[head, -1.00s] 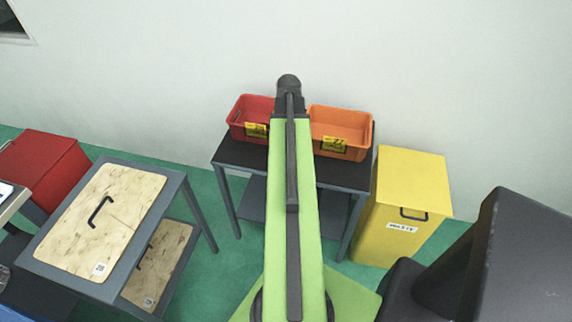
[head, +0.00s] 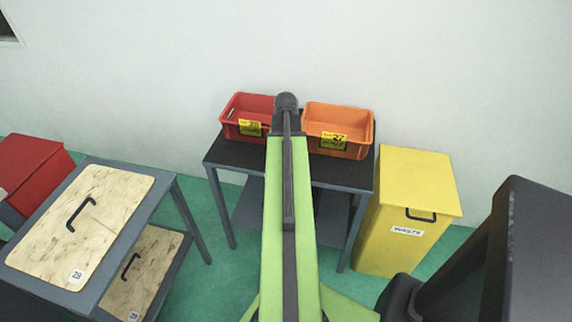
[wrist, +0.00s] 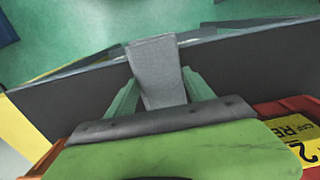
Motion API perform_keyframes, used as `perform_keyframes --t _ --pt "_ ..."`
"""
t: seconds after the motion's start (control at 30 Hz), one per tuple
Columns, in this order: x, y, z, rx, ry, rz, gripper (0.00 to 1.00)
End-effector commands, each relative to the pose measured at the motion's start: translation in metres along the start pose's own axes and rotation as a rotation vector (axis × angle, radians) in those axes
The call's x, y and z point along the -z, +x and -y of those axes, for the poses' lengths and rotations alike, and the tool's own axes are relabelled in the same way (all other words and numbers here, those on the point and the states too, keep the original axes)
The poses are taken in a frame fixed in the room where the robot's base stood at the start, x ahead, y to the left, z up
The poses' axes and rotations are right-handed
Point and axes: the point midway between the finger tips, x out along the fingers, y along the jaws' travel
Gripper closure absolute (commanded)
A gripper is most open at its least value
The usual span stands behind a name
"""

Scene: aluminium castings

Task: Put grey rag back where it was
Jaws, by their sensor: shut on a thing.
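The grey rag (wrist: 158,72) is in the wrist view, hanging between the two green fingers of my gripper (wrist: 160,92). My gripper is shut on it. The rag appears over the dark table top (wrist: 245,72), near the table's edge; I cannot tell whether it touches. In the head view the rag and the fingers are hidden behind my own arm. A red bin (head: 232,128) and an orange bin (head: 362,150) stand on the dark table, on either side of my arm. Both carry yellow labels. Their insides look empty where I see them.
A yellow waste bin (head: 410,185) with a lid stands right of the table. A grey unit with a wooden panel and black handle (head: 85,205) stands at the left, with a red bin (head: 32,168) behind it. Green floor (head: 200,265) is clear between unit and table.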

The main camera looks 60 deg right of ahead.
Motion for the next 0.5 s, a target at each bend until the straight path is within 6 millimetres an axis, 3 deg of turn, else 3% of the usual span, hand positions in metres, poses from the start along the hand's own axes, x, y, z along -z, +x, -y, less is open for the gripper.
perform_keyframes --t 0.17,0.2,0.33,0.5 --pt "0.0001 0.0042 -0.0002 0.0 0.0 0.0 0.77" --pt "0.0001 0.0027 -0.0003 0.0 0.001 0.0 0.35" --pt "0.0001 0.0023 -0.0004 0.0 0.001 0.0 0.18" --pt "0.0001 0.0023 -0.0006 0.0 0.001 0.0 0.17"
